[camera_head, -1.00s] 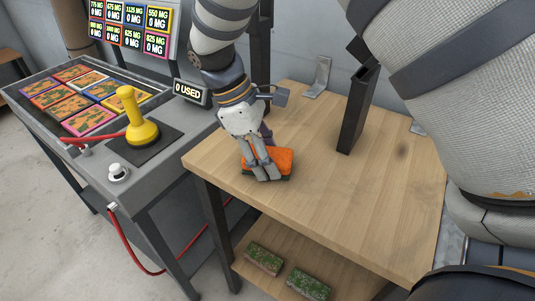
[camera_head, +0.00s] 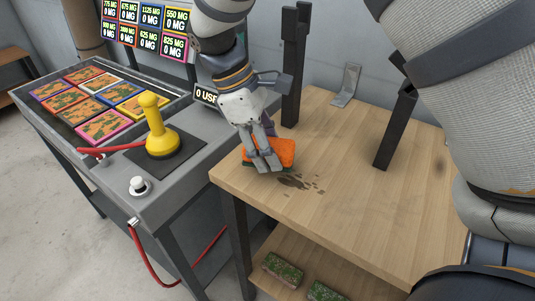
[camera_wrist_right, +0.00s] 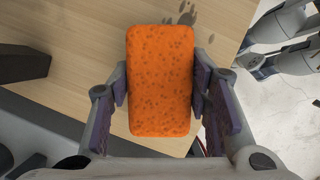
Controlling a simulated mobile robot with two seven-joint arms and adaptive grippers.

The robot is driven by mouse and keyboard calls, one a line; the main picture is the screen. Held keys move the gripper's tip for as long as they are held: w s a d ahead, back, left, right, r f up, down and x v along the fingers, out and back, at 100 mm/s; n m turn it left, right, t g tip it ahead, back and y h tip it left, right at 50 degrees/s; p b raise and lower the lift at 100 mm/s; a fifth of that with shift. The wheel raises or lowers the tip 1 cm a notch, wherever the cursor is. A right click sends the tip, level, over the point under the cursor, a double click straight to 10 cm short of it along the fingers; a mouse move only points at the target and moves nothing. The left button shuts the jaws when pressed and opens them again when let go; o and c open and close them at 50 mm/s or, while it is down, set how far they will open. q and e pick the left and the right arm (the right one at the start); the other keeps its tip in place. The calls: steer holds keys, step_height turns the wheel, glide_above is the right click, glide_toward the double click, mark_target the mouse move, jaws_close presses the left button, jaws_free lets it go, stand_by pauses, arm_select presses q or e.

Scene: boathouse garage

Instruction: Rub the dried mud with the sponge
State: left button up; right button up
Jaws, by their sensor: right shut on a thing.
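The sponge (camera_head: 283,151) is orange with a dark green underside. My right gripper (camera_head: 265,165) is shut on it, with one finger along each long side in the right wrist view (camera_wrist_right: 160,100). The dried mud (camera_head: 297,182) is a dark brown patch with small spots on the wooden table top (camera_head: 350,200). It lies just in front and to the right of the sponge, uncovered. The mud also shows beyond the sponge's end in the right wrist view (camera_wrist_right: 187,14). I cannot tell whether the sponge touches the table. My left gripper is not in view.
A grey console with a yellow joystick (camera_head: 160,130), a white knob (camera_head: 138,186) and a red cable stands left of the table. Two mossy blocks (camera_head: 284,269) lie on the lower shelf. A metal bracket (camera_head: 347,86) stands at the back. The table's right part is mostly clear.

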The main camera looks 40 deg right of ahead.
mark_target(282, 147)
steer(key=shift+s+r, duration=0.2)
steer(key=shift+r, duration=2.65)
